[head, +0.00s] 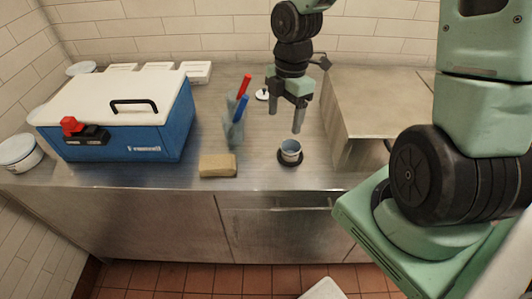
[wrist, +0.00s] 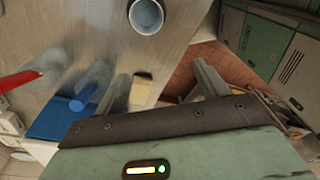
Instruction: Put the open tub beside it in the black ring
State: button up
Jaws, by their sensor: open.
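The open tub (head: 291,147) is a small pale cup with a blue-grey inside. It stands upright on the counter with the black ring (head: 285,162) around its base; I cannot tell if it sits fully flat inside. In the wrist view the tub (wrist: 146,14) shows at the top edge, cut off, and the ring cannot be made out. My gripper (head: 285,121) is open and empty, pointing down just above and behind the tub in the head view. In the wrist view my gripper (wrist: 162,85) has its fingers wide apart with nothing between them touching.
A tan sponge (head: 218,165) lies at the counter's front. Brushes with red and blue handles (head: 240,108) stand left of my gripper. A small white lid (head: 262,95) lies behind. A metal box (head: 375,100) stands right, a blue cooler (head: 130,135) left.

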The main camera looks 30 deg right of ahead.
jog(key=s+a+r+m, duration=0.4)
jog(key=s+a+m, duration=0.1)
jog(key=s+a, duration=0.3)
jog(key=s+a+r+m, duration=0.4)
jog(key=s+a+m, duration=0.1)
jog(key=s+a, duration=0.4)
jog(key=shift+a+r+t+h, duration=0.15)
jog(key=shift+a+t+h, duration=0.15)
jog(key=shift+a, duration=0.7)
